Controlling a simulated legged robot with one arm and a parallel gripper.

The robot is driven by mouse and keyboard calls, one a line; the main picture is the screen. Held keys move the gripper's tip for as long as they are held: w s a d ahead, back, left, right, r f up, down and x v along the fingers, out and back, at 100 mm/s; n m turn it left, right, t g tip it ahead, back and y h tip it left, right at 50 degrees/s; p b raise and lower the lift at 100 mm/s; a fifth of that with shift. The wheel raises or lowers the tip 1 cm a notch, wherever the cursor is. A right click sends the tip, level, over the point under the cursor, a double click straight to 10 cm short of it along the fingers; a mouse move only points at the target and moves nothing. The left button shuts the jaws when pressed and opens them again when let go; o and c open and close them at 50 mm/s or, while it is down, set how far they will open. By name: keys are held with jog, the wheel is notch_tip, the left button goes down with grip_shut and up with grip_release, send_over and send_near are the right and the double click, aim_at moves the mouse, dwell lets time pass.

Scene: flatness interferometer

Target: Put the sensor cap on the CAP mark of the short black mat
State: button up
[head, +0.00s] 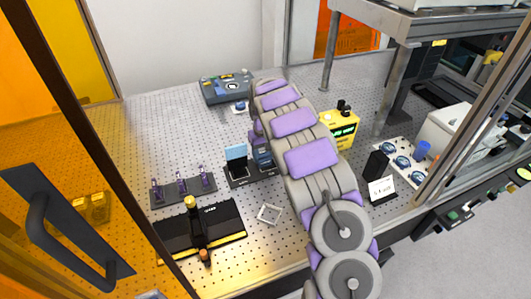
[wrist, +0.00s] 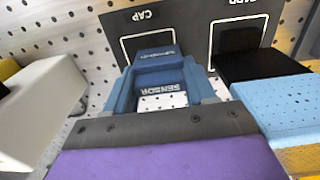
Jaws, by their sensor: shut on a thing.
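The sensor cap (wrist: 165,78) is blue, with SENSOR lettering on it. My gripper (wrist: 163,122) is shut on it at the bottom of the wrist view. The short black mat (wrist: 188,20) has a white CAP label and outline; the cap's far end overlaps this outline in the picture. I cannot tell whether the cap touches the mat. In the head view the cap (head: 263,157) shows over the right part of the mat (head: 238,183), and my arm hides most of my gripper.
A black stand with a light blue panel (head: 236,155) occupies the mat's other mark, close beside the cap. A white square frame (head: 269,214), a longer black mat (head: 228,218) and a rack of purple-handled tools (head: 182,187) lie nearby. A yellow meter (head: 341,128) stands right of my arm.

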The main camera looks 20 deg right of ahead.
jog(key=shift+d+f, duration=0.1)
jog(key=shift+d, duration=0.1)
jog(key=o, duration=1)
jog(key=shift+d+f, duration=0.1)
jog(key=shift+d, duration=0.7)
jog(key=shift+c, duration=0.2)
jog(key=shift+o, duration=0.2)
jog(key=shift+a, duration=0.8)
jog(key=shift+d+r+p, duration=0.25)
jog(key=shift+d+r, duration=0.1)
jog(key=shift+r, duration=0.2)
jog(key=shift+d+r+p, duration=0.2)
jog(key=shift+d+r, duration=0.1)
jog(key=shift+r, duration=0.25)
jog(key=shift+a+r+p, duration=0.25)
jog(key=shift+a+r, duration=0.05)
jog(key=shift+r, duration=0.3)
jog(key=shift+a+r+p, duration=0.2)
jog(key=shift+a+r, duration=0.05)
jog(key=shift+r, duration=0.3)
jog(key=shift+d+r+p, duration=0.25)
jog(key=shift+r, duration=0.35)
jog(key=shift+d+r+p, duration=0.2)
jog(key=shift+r, duration=0.45)
jog(key=shift+a, duration=0.2)
jog(key=shift+a, duration=0.1)
